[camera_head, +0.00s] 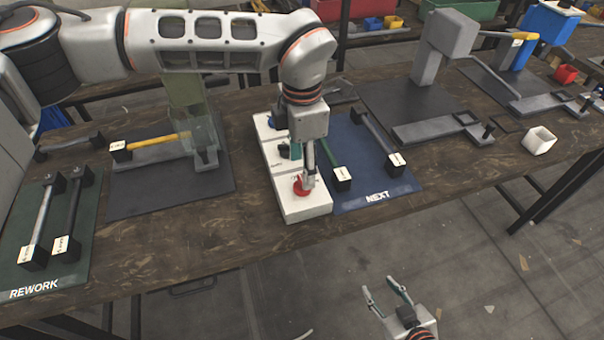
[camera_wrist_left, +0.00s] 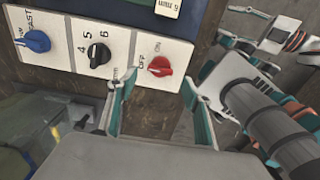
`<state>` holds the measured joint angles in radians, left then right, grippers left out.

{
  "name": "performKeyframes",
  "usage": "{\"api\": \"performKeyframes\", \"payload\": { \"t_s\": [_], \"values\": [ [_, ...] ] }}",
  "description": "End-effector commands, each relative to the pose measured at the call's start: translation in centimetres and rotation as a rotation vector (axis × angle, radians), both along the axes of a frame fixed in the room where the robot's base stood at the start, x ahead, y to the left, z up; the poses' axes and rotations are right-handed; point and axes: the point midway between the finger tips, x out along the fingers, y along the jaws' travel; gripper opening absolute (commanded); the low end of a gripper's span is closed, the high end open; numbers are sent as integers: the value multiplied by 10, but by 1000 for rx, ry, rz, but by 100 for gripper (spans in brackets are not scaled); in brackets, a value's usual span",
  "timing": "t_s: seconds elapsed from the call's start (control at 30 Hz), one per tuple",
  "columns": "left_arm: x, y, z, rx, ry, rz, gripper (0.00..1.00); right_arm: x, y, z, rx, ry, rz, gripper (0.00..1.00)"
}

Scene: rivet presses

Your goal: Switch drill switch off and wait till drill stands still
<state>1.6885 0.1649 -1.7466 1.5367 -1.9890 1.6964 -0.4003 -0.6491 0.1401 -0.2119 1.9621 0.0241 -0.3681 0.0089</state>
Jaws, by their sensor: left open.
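The red OFF/ON switch (camera_head: 301,187) is on the near end of a white control box (camera_head: 306,208). In the left wrist view the red switch (camera_wrist_left: 160,66) shows large, with OFF at its left and ON above it; I cannot tell surely which label it points to. My left gripper (camera_head: 309,176) points down right at the red switch and is open. In the wrist view its fingers (camera_wrist_left: 158,105) stand apart just below the switch, with nothing held. The drill is partly hidden behind my left arm, with a clear guard (camera_head: 199,133); its motion cannot be told. My right gripper (camera_head: 389,298) is open and empty, off the table.
A black knob (camera_wrist_left: 98,54) and a blue knob (camera_wrist_left: 35,40) share the control box. A blue NEXT mat (camera_head: 376,197) with handled parts lies to its right. A green REWORK mat (camera_head: 67,280) lies at far left. The table front is clear.

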Motion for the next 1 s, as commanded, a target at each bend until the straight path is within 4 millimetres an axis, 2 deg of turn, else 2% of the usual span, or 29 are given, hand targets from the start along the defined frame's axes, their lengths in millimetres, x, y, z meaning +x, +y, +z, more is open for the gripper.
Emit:
{"api": "performKeyframes", "payload": {
  "t_s": [0.03, 0.2, 0.4, 0.57, 1.0],
  "values": [
    [1, 0, 13, 0, -5, 0, 50, 0, 0, 0, 0, 0, 0, 40],
    [1, 0, 45, 0, -3, 1, 50, 0, 0, 0, 1, -1, 0, 40],
    [0, 0, 68, 0, 0, 0, 50, 0, 0, 0, 1, -1, 0, 40],
    [0, 0, 73, 0, 0, 1, 50, 0, 0, 0, 1, -1, 0, 40],
    [0, 0, 73, 0, 1, 0, 50, 0, 1, 0, 3, -1, 0, 40]
  ]
}}
